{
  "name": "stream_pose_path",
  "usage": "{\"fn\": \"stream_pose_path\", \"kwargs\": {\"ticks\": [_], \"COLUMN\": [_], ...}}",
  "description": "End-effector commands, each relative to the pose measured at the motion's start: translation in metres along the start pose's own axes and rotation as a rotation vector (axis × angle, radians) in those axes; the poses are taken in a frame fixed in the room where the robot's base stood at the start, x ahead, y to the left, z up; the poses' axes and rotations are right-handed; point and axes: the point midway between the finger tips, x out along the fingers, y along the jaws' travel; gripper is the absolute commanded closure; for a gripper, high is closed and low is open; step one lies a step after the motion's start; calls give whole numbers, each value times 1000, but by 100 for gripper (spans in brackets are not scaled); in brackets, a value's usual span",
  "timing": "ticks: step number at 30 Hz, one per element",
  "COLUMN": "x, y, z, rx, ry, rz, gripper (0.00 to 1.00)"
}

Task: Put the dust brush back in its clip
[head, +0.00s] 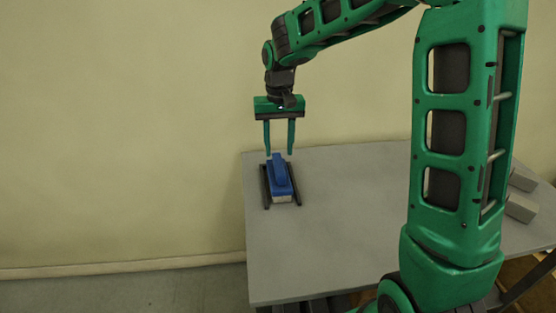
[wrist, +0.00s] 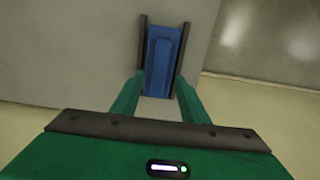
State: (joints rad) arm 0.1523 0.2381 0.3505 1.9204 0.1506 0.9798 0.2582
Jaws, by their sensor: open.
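The dust brush (head: 279,174) has a blue back and handle over a pale lower part. It lies on the grey table between two dark rails of the clip (head: 266,188), near the table's left end. In the wrist view the blue brush (wrist: 162,58) sits between the two dark rails (wrist: 181,55). My gripper (head: 279,152) is open and empty, pointing down just above the far end of the brush. In the wrist view its green fingers (wrist: 158,95) stand apart at the brush's near end. I cannot tell whether the brush is fully seated.
The grey table (head: 340,235) is clear around the clip and across its middle. Grey blocks (head: 521,207) lie at the right end, partly behind my arm. A plain wall (head: 130,130) rises behind the table, and open floor (head: 120,292) lies to its left.

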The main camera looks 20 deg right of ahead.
Motion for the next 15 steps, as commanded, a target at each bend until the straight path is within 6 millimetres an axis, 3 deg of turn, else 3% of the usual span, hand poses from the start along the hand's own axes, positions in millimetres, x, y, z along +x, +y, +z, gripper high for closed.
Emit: {"fn": "stream_pose_path", "kwargs": {"ticks": [6, 15], "x": [-36, -50], "y": [0, 1], "z": [0, 0], "rx": [0, 1], "ry": [2, -1], "rz": [0, 0], "gripper": [60, 60]}}
